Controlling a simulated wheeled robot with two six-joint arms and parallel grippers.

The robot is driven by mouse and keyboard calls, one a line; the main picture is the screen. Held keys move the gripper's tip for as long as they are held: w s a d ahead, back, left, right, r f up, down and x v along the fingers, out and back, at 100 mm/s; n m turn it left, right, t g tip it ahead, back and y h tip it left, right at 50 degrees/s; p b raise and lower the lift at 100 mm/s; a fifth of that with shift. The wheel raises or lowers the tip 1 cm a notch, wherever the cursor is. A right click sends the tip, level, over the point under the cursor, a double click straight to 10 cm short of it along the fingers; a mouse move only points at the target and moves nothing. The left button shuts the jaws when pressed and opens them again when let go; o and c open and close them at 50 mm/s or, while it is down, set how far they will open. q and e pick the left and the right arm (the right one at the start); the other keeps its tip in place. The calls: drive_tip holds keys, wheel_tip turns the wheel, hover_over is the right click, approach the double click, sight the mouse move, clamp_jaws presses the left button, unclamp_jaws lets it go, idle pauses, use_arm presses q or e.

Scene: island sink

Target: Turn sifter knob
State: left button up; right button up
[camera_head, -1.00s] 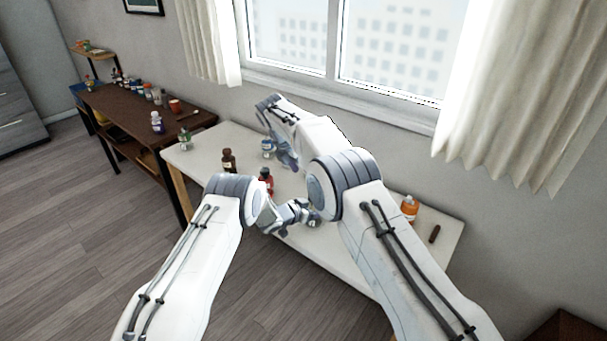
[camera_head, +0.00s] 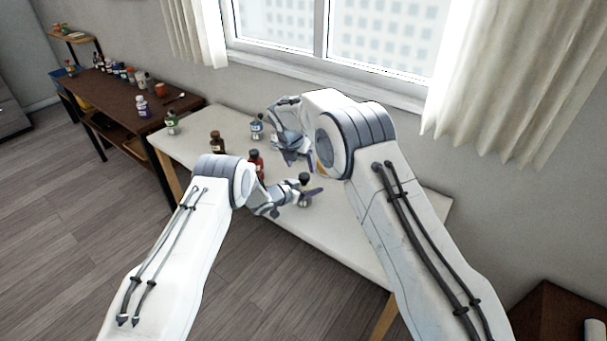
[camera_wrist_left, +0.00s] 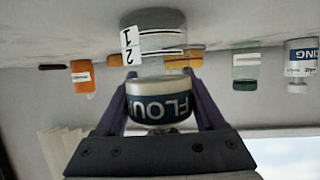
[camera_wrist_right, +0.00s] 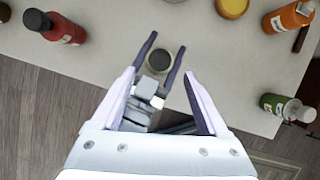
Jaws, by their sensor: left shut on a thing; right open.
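My left gripper (camera_head: 298,195) is shut on a short round container with a blue FLOUR label (camera_wrist_left: 158,102), apparently the sifter, near the table's front edge. The left wrist picture is upside down. A clear glass container with a "1 2" label (camera_wrist_left: 160,42) stands on the table below the sifter; I cannot tell whether they touch. The sifter's dark round top (camera_wrist_right: 158,60) shows between the left fingers in the right wrist view, and also in the head view (camera_head: 304,178). My right gripper (camera_wrist_right: 162,78) is open and empty above my left gripper. No knob is clearly visible.
A red bottle (camera_head: 256,163), a brown bottle (camera_head: 217,142), a blue-labelled bottle (camera_head: 257,128) and a green bottle (camera_head: 172,124) stand on the white table. An orange bottle (camera_wrist_right: 290,17) and another green bottle (camera_wrist_right: 287,107) are on the right.

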sight(304, 176)
drive_tip(key=x, duration=0.6)
drive_tip(key=shift+w+f, duration=0.1)
drive_tip(key=shift+f, duration=0.15)
clamp_jaws()
drive_tip(key=shift+w+a+m+g+h, duration=0.1)
drive_tip(key=shift+m+g+h, duration=0.15)
drive_tip(key=shift+m, duration=0.7)
drive_tip(key=shift+w+m+g+h, duration=0.15)
drive_tip(key=shift+m+h, duration=0.2)
drive_tip(key=shift+m, duration=0.6)
drive_tip(key=shift+s+m, duration=0.15)
drive_tip(key=shift+m, duration=0.25)
